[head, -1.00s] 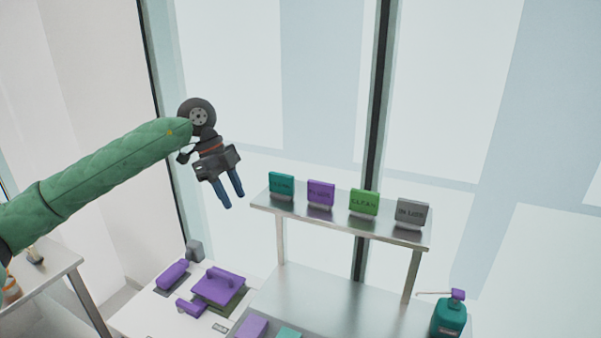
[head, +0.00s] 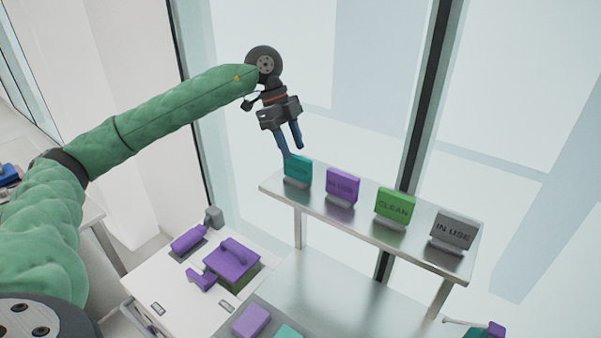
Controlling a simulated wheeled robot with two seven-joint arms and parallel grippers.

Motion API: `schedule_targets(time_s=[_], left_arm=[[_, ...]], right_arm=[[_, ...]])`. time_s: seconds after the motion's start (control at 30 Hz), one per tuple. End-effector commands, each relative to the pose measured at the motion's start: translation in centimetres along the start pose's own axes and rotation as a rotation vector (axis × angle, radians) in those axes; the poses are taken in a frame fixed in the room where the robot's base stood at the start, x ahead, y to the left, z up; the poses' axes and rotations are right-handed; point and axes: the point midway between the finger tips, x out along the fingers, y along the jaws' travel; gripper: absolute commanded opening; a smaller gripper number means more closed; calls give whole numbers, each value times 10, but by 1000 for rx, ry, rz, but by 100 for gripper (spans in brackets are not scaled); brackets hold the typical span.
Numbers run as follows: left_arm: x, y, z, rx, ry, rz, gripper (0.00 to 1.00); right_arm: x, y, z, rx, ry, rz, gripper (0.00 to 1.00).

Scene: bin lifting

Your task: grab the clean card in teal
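The teal card (head: 298,170) stands upright at the left end of the raised metal shelf (head: 345,222). Its dark lettering is too faint to read for certain. My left gripper (head: 291,150) is just above and behind the teal card's top edge, with its two blue fingers apart and pointing down. The fingers are empty, and I cannot tell whether the left fingertip touches the card. My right gripper is not in view.
To the right on the shelf stand a purple card (head: 342,187), a green card reading CLEAN (head: 394,207) and a grey card reading IN USE (head: 453,232). Purple items (head: 231,260) lie on the white table below. A glass wall with a dark post (head: 428,100) stands behind.

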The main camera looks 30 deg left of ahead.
Motion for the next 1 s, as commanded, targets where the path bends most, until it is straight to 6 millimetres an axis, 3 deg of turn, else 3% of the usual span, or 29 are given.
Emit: schedule_targets(time_s=[0.53,0.83,1.0], left_arm=[[58,8,-1,0,0,1,40],[62,8,-2,0,0,0,40],[62,8,-1,0,0,0,7]], right_arm=[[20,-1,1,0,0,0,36],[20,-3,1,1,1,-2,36],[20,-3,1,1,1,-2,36]])
